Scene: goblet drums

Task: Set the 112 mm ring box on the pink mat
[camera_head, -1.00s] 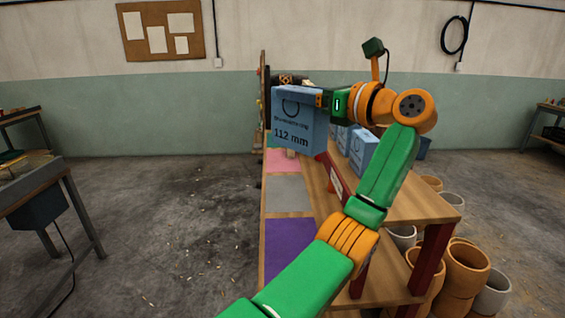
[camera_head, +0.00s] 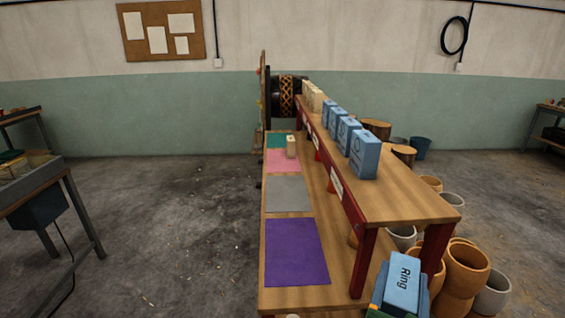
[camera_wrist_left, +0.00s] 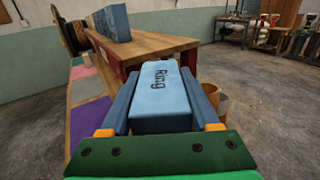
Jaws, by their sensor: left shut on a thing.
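The blue ring box (camera_head: 403,283) is at the bottom right of the head view, with "Ring" on its upper face. Its size marking is hidden now; one second ago a held box read "112 mm". My left gripper (camera_head: 400,292) is shut on it. In the left wrist view the box (camera_wrist_left: 160,90) lies between both fingers (camera_wrist_left: 160,98). The pink mat (camera_head: 281,164) lies on the lower bench level, far from the gripper, with a small cream box (camera_head: 292,146) on its back part. My right gripper is not in view.
Grey (camera_head: 287,194), purple (camera_head: 296,252) and teal (camera_head: 280,141) mats lie along the lower level. The raised shelf (camera_head: 400,200) carries several blue boxes (camera_head: 364,156) and cream boxes (camera_head: 312,98). Clay pots (camera_head: 465,268) stand on the floor at the right.

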